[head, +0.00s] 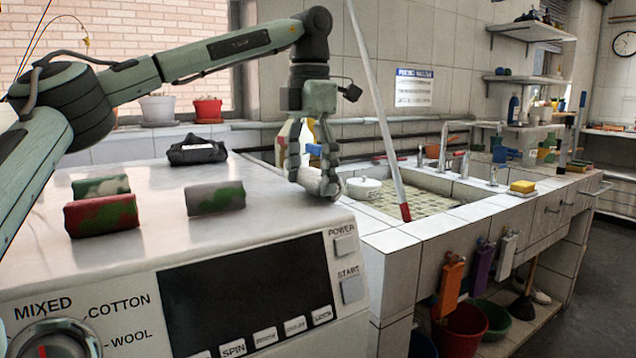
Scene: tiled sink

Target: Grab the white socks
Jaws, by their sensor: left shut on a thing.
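My left gripper (317,188) reaches down from above onto the right end of the white machine top (262,190). It is shut on a whitish rolled bundle, the white socks (312,180), which the fingers partly cover. The socks are at the machine top, close to its right edge; I cannot tell whether they still touch it. My right gripper is not in view.
Rolled socks lie on the machine's left: red-green (101,215), green-white (101,186) and grey-green (215,198). A black bundle (197,149) lies behind. A slanted pole (382,120) and tiled sink (410,200) stand to the right.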

